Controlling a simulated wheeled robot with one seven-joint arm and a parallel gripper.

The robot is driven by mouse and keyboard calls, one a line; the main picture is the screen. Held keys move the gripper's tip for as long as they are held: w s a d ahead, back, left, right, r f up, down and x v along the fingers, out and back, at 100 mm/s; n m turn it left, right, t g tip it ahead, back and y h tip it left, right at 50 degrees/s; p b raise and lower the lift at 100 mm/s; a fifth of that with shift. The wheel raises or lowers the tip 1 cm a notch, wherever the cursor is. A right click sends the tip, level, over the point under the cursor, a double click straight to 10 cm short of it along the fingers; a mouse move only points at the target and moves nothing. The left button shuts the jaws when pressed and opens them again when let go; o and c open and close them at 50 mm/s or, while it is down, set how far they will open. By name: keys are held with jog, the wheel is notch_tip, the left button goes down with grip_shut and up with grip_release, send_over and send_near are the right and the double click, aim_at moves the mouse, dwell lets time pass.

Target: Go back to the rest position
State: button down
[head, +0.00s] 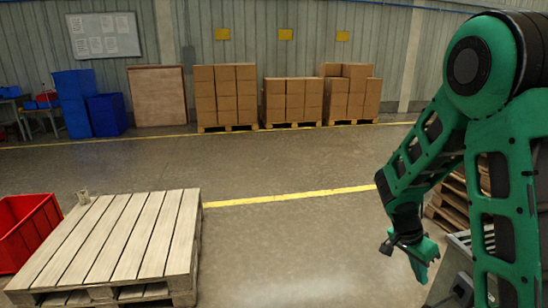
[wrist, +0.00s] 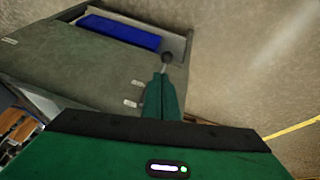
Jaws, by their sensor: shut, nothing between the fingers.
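A red crate (head: 28,228) stands left of the pallet. Stacked cartons (head: 226,92) and blue bins (head: 73,100) line the back wall. Brown pallets (head: 452,195) are partly hidden behind my arm. The floor between the pallet and my arm is clear, crossed by a yellow line (head: 290,196).

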jog(key=s+a+r+n+y, duration=0.1)
jog(key=s+r, duration=0.3)
jog(key=s, duration=0.4)
jog(key=s+a+r+n+y, duration=0.1)
jog(key=s+r+n, duration=0.3)
jog(key=s, duration=0.4)
jog(key=s+r+n+y, duration=0.3)
jog(key=s+r, duration=0.3)
jog(key=s, duration=0.2)
jog(key=shift+a+r+t, duration=0.2)
jog(key=shift+a+t, duration=0.2)
